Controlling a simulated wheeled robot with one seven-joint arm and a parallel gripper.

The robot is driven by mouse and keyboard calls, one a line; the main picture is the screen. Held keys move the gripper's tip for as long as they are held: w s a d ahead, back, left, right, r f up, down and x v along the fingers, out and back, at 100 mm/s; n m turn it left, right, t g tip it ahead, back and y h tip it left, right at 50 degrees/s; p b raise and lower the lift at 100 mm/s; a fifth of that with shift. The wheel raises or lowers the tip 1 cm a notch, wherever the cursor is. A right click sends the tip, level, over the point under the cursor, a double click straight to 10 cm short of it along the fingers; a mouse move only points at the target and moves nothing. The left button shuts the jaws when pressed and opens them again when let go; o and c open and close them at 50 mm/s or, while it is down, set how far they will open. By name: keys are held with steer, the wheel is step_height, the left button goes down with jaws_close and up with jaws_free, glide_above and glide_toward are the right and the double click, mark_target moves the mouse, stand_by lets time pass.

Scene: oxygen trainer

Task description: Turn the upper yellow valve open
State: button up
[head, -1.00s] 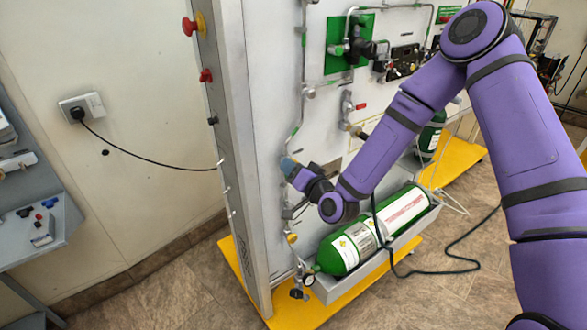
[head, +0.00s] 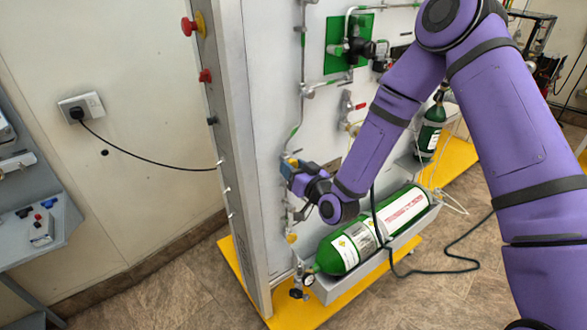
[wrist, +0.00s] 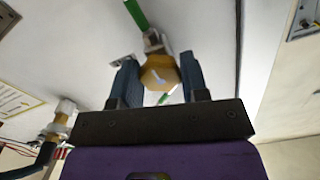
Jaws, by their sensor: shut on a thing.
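The upper yellow valve (wrist: 158,74) shows in the wrist view as a yellow, faceted knob with a pale mark on its face. It sits on a metal fitting with green tubing above it. My gripper (wrist: 159,64) has one blue finger on each side of the knob and is shut on it. In the head view my gripper (head: 288,166) is at the trainer's white panel (head: 270,70), on the vertical pipe near the panel's left edge, and mostly hides the valve. Another yellow valve (head: 292,238) is lower on the same pipe.
A large green cylinder (head: 345,250) lies in a grey tray below my wrist. A red-handled fitting (head: 360,106) is on the panel to the right of the pipe. A dark hose (head: 445,268) lies on the floor. The floor in front is otherwise mostly clear.

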steer(key=shift+f, duration=0.1)
steer(key=o, duration=0.9)
steer(key=shift+o, duration=0.2)
steer(key=v, duration=1.1)
steer(key=shift+w, duration=0.15)
